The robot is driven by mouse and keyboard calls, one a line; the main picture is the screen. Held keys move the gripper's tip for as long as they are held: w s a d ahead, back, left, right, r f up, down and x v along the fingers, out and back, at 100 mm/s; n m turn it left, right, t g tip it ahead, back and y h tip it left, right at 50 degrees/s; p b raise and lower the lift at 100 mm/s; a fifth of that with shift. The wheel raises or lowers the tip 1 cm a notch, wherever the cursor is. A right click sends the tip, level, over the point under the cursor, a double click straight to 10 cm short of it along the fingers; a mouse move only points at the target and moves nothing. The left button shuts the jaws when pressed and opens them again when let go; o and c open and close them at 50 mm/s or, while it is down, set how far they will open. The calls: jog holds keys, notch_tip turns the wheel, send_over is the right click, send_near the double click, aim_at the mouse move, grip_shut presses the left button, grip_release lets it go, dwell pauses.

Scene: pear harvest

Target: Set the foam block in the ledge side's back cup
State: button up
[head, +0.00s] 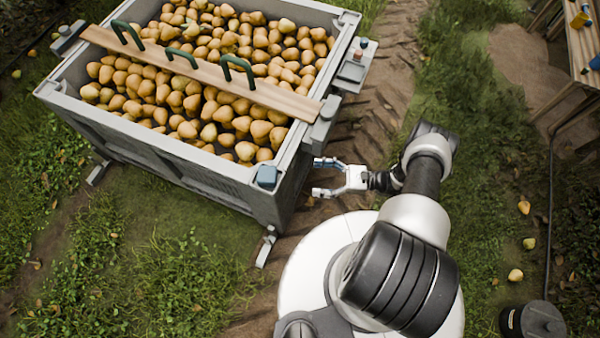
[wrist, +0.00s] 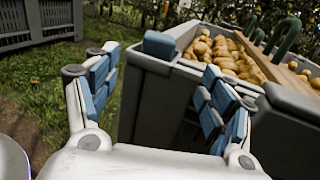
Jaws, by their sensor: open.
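A small blue block (head: 266,177) sits on the near corner of the grey bin's rim; it also shows in the wrist view (wrist: 160,45). I cannot tell for sure that it is the foam block. My gripper (head: 318,178) is open and empty, just right of that bin corner and apart from it. In the wrist view my gripper (wrist: 160,65) has its blue-padded fingers spread, with the block beyond them. A small grey ledge (head: 352,72) is fixed outside the bin's right wall and carries small parts, one reddish. Its cups are too small to make out.
The grey bin (head: 175,155) is full of pears (head: 205,100). A wooden plank (head: 200,75) with three green handles crosses it, ending in a grey bracket (head: 325,122). A wooden bench (head: 583,50) stands far right. Grass and a dirt track lie between.

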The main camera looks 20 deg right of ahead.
aim_at(267, 173)
jog(key=shift+a, duration=0.1)
jog(key=b+x, duration=0.1)
jog(key=x, duration=1.6)
jog(key=shift+w, duration=0.15)
jog(key=shift+c, duration=0.4)
jog(key=c, duration=1)
jog(key=o, duration=1.1)
jog(key=shift+c, duration=0.2)
jog(key=v, duration=1.2)
